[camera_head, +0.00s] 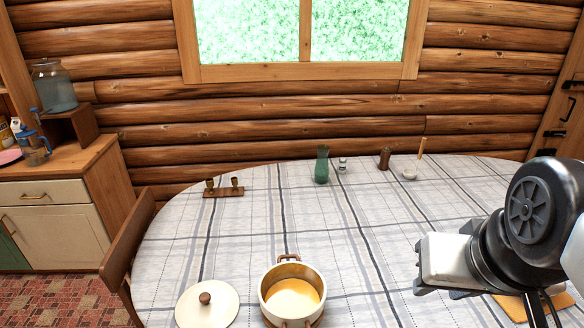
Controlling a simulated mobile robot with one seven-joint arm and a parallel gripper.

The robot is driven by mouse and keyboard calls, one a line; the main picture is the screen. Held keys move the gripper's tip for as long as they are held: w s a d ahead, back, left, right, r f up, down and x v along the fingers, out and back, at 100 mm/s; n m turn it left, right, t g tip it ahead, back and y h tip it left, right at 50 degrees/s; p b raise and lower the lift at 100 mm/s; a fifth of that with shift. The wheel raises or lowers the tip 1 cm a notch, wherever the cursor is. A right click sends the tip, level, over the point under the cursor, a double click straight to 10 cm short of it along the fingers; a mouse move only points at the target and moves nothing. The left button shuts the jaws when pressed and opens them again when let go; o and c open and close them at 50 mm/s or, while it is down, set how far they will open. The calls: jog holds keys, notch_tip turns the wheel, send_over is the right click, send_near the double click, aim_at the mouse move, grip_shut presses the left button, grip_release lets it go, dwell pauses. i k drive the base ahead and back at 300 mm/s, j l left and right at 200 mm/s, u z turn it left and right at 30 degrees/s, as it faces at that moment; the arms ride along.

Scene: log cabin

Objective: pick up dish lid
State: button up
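The dish lid (207,305) is a cream, round lid with a brown wooden knob on top. It lies flat on the table at the bottom left, knob up. A cream pot (267,303) with wooden handles stands open just to its right, with something yellow-orange inside. My gripper (543,308) is at the lower right, far to the right of the lid and the pot. Its fingers are dark and partly cut off by the frame's bottom edge, so I cannot tell how far apart they are.
The table (370,235) has a checked white cloth; its middle is clear. A candle holder (223,193), a green vase (322,165), shakers and a small bowl (409,174) stand at the back. An orange-brown item (512,307) lies under my gripper. A chair (128,250) stands at left.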

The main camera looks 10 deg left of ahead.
aim_at(210, 304)
jog(key=j, duration=0.9)
jog(key=k+j, duration=0.1)
jog(key=j, duration=1.65)
jog(key=k+z, duration=0.05)
